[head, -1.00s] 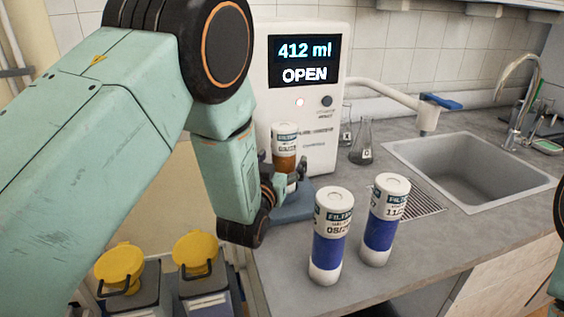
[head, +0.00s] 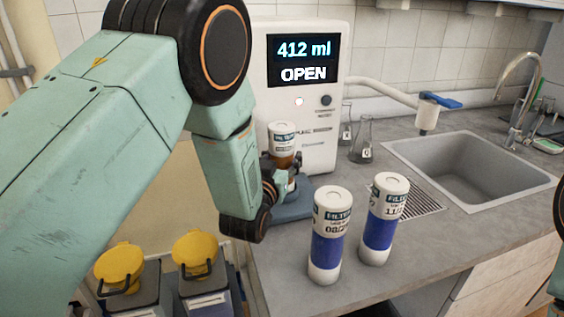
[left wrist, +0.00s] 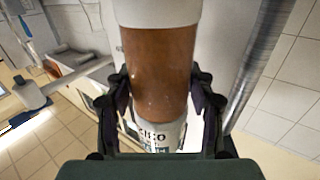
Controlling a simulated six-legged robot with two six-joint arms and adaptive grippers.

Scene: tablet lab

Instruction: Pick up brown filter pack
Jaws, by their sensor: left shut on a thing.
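The brown filter pack (head: 282,136) is a white cylinder with a brown band and a printed label. It stands upright on the blue-grey base of the white machine (head: 310,134). My right gripper does not show.
Two blue filter packs (head: 326,248) (head: 381,235) stand upright on the counter right of the held one. Flasks (head: 363,147) and a sink (head: 462,165) lie further right. Bins with yellow lids (head: 195,249) are below left. The machine's display reads 412 ml, OPEN.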

